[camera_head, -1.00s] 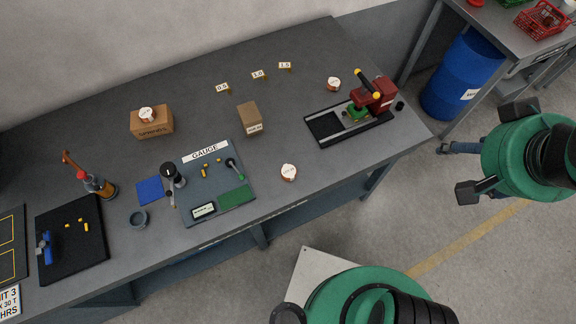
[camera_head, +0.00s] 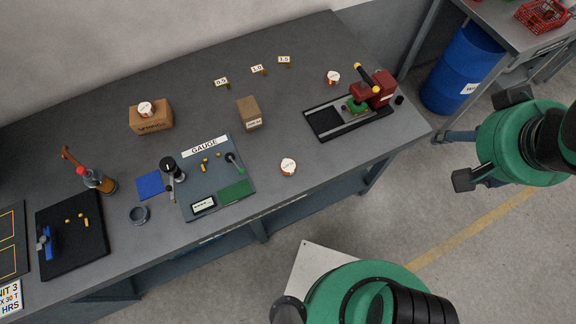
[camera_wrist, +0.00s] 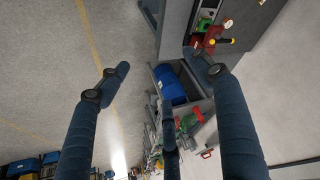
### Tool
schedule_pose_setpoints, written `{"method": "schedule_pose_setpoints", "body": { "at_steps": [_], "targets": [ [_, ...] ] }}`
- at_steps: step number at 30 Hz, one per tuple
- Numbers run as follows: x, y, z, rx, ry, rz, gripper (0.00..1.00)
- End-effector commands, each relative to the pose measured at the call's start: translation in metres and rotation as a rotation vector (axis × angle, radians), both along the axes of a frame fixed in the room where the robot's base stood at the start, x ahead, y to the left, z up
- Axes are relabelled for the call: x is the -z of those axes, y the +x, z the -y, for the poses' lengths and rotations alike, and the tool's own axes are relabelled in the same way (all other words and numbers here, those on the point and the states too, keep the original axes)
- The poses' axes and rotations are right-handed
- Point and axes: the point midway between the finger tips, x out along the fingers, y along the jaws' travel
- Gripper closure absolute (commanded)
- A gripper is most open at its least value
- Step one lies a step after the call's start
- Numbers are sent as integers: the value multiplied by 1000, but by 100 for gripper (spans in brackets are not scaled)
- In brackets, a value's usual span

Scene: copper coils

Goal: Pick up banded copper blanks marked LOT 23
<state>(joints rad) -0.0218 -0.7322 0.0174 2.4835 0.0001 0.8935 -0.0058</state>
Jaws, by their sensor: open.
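Three small copper blanks with white labelled tops show in the head view. One blank (camera_head: 288,167) sits on the bench right of the gauge board, near the front edge. The third blank (camera_head: 146,108) rests on top of a cardboard box (camera_head: 151,122) at the left. Their lot markings are too small to read. My gripper (camera_wrist: 158,66) is open and empty in the wrist view, its dark blue fingers spread above the floor, away from the bench and the blanks.
The gauge board (camera_head: 240,197) and a small carton (camera_head: 249,113) stand mid-bench. The red press (camera_head: 374,90) is at the right end. A blue barrel (camera_head: 462,66) stands under a second table.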

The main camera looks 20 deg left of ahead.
Motion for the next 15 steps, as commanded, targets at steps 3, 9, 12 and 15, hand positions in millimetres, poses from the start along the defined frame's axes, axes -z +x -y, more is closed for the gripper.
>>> {"method": "schedule_pose_setpoints", "body": {
  "at_steps": [3,9,12,15],
  "targets": [
    [6,13,-13,-47,-5,-27,35],
    [26,46,-52,-173,-23,-93,35],
    [42,63,-78,-249,-36,-130,35],
    [59,78,-107,-325,-51,-165,35]
  ]
}}
